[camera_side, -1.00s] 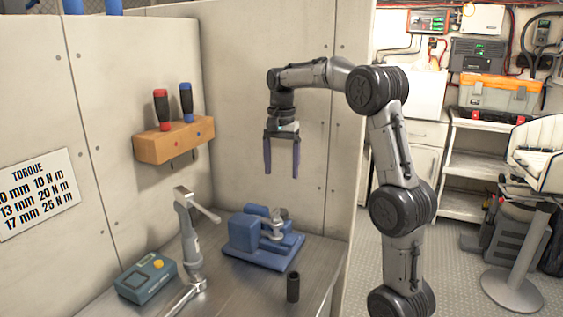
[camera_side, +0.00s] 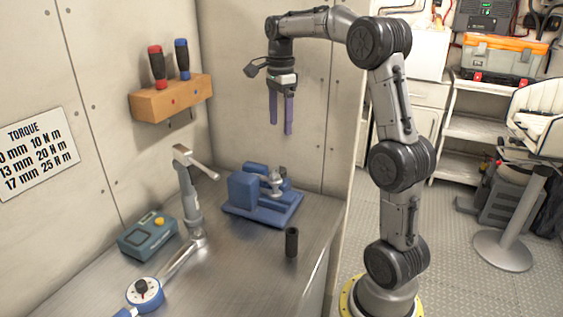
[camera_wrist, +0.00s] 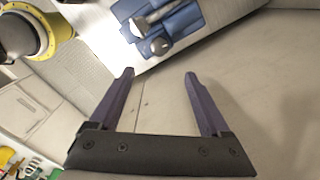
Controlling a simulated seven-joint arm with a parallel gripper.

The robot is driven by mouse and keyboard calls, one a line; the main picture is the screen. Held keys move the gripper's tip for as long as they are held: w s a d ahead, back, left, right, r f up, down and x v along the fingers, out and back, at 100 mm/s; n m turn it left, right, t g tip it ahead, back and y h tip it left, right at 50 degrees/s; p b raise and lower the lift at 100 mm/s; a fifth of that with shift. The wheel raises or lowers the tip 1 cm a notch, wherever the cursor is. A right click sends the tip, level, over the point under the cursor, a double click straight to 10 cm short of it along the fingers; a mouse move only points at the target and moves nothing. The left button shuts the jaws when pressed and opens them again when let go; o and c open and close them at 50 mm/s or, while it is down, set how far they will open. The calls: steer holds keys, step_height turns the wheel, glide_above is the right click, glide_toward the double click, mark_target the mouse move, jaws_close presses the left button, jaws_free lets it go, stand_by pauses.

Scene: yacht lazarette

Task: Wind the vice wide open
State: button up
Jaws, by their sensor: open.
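The blue vice (camera_side: 262,198) stands on the metal bench below my gripper in the side view. A grey metal part with a handle (camera_side: 275,180) sits on its right half. I cannot tell how far apart its jaws are. The vice also shows at the top of the wrist view (camera_wrist: 180,22), cut off by the frame edge. My gripper (camera_side: 281,130) hangs in the air above the vice, fingers pointing down, apart from it. The two purple fingers are spread and empty, as the wrist view (camera_wrist: 159,75) also shows.
A black cylinder (camera_side: 291,242) stands in front of the vice. Left are a grey clamp-like tool (camera_side: 187,190), a blue-green box (camera_side: 148,236) and a round dial (camera_side: 144,292). A wooden rack (camera_side: 172,98) with two screwdrivers is on the wall. Bench between them is bare.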

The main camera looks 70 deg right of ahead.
mark_target(282, 169)
step_height(282, 169, down, 14)
steer(key=m, duration=0.3)
steer(key=shift+s+r+m, duration=0.1)
steer(key=shift+s+m, duration=0.05)
steer(key=shift+m, duration=0.25)
steer(key=shift+c, duration=0.2)
jaws_close()
steer(key=shift+n, duration=0.4)
